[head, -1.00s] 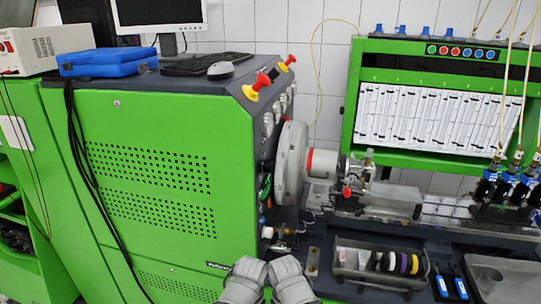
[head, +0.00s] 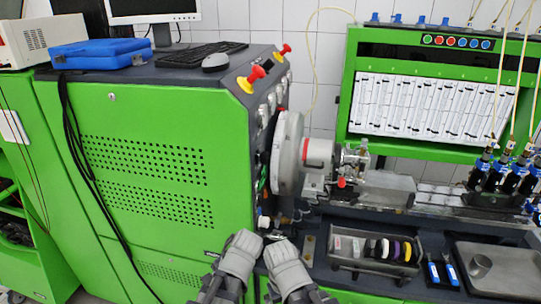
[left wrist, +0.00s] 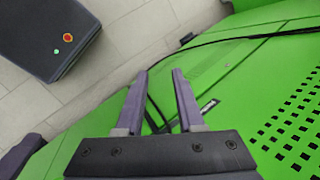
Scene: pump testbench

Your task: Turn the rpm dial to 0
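I cannot make out the rpm dial in either view. The testbench's narrow control side (head: 262,125) is seen at a steep angle in the head view, with red-and-yellow knobs (head: 250,79) on its top corner and pale round parts below them. Labels there are too small to read. In the left wrist view my left gripper (left wrist: 160,85) is open and empty, its two fingers apart, with the green cabinet front (left wrist: 225,75) behind them. In the head view both my forearms rise at the bottom centre, close together. My right gripper's fingers are not discernible there.
A large pale disc (head: 289,155) sticks out right of the control side. A parts tray (head: 345,262) and blue-handled tools (head: 441,270) lie on the bench at right. A keyboard (head: 197,57), mouse (head: 215,62) and blue case (head: 100,54) sit on the cabinet. Black cables (left wrist: 250,36) hang down its front.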

